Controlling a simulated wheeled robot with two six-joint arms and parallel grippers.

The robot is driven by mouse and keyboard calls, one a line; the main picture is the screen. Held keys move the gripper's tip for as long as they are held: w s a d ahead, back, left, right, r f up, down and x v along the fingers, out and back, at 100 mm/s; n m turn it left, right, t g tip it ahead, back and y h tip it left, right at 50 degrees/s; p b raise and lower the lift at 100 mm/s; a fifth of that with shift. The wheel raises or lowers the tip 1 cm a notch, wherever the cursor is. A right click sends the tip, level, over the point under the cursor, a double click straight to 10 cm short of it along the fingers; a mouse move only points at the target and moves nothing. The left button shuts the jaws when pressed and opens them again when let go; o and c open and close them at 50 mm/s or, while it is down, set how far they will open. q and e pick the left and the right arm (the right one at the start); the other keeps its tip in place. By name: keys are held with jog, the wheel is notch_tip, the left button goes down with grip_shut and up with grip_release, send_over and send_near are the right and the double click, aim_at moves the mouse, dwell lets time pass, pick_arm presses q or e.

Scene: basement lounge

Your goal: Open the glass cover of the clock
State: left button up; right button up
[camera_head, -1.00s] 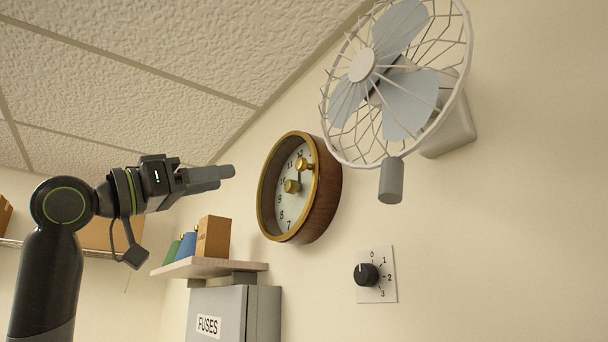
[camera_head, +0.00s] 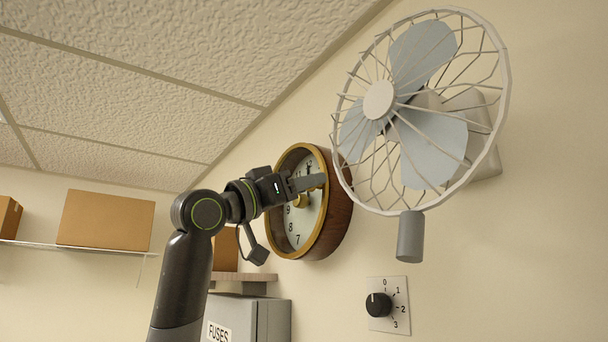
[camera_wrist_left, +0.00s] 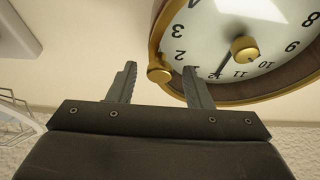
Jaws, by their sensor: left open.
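The round wall clock (camera_head: 338,222) has a wooden case, a gold rim and a white face. In the left wrist view the clock (camera_wrist_left: 221,35) fills the upper right, upside down. A gold knob (camera_wrist_left: 160,74) at its rim shows between my open left fingers; contact cannot be told. Another gold knob (camera_wrist_left: 244,48) is at the middle of the face and partly shows in the head view (camera_head: 301,201). My left gripper (camera_head: 322,181) is in front of the clock's upper part and covers some numerals. In the wrist view my left gripper (camera_wrist_left: 159,70) is open and empty. My right gripper is not in view.
A caged wall fan (camera_head: 422,110) hangs close to the right of the clock. A dial switch (camera_head: 388,304) is below the fan. A fuse box (camera_head: 262,318) and small shelf (camera_head: 243,277) are below the clock. A cardboard box (camera_head: 106,220) is at left.

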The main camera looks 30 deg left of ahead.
pick_arm(q)
jog(key=shift+w, duration=0.1)
jog(key=shift+c, duration=0.2)
grip_shut()
jog(key=shift+d, duration=0.1)
